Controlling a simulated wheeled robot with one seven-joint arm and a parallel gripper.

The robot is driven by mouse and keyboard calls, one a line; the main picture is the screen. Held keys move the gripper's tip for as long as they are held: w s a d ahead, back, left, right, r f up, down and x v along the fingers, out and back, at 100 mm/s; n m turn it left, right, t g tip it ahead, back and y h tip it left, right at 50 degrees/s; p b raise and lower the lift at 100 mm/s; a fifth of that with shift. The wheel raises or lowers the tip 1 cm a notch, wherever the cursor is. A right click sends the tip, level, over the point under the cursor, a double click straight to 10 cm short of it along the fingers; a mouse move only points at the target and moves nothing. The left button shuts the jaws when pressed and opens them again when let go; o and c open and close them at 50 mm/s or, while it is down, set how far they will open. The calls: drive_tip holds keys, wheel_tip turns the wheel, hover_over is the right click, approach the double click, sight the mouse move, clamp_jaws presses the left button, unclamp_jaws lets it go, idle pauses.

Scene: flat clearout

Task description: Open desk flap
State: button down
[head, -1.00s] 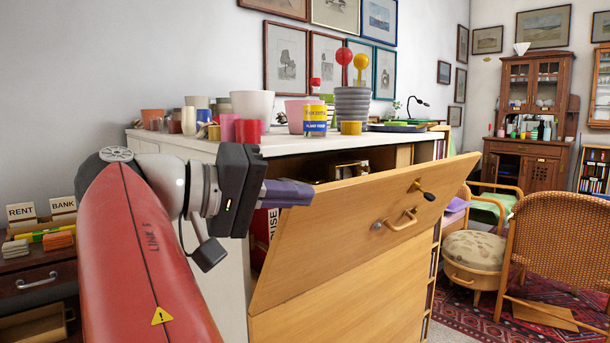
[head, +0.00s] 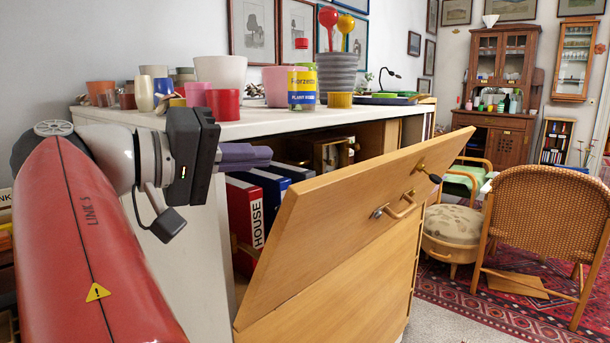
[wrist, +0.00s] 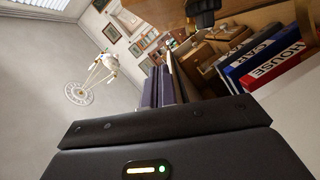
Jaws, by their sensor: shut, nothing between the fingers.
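The wooden desk flap (head: 340,215) is tilted partly open, its top edge leaning out from the white cabinet (head: 200,200). It bears a pull handle (head: 402,208), a round lock (head: 377,213) and a dark-knobbed latch (head: 434,178). My gripper (head: 268,156) is shut and empty, near the flap's upper left corner, at the opening behind it. Whether it touches the flap I cannot tell. In the wrist view the shut fingers (wrist: 165,85) point toward the inside of the desk.
Red and blue binders (head: 245,215) stand inside the desk behind the flap. Several pots and cups (head: 220,73) crowd the cabinet top. A round stool (head: 455,226) and a wicker chair (head: 547,220) stand to the right. Some floor is clear beside the flap.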

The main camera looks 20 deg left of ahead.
drive_tip(key=x, duration=0.6)
drive_tip(key=shift+s+d+f+b, duration=0.2)
drive_tip(key=shift+d+f+b, duration=0.15)
drive_tip(key=shift+d+b, duration=0.1)
drive_tip(key=shift+s+d+f+b, duration=0.25)
drive_tip(key=shift+d+f+b, duration=0.05)
drive_tip(key=shift+d, duration=0.15)
drive_tip(key=shift+s+d+f, duration=0.2)
drive_tip(key=shift+d+f, duration=0.05)
drive_tip(key=shift+d, duration=0.5)
drive_tip(key=shift+d+f+b, duration=0.1)
drive_tip(key=shift+b, duration=0.25)
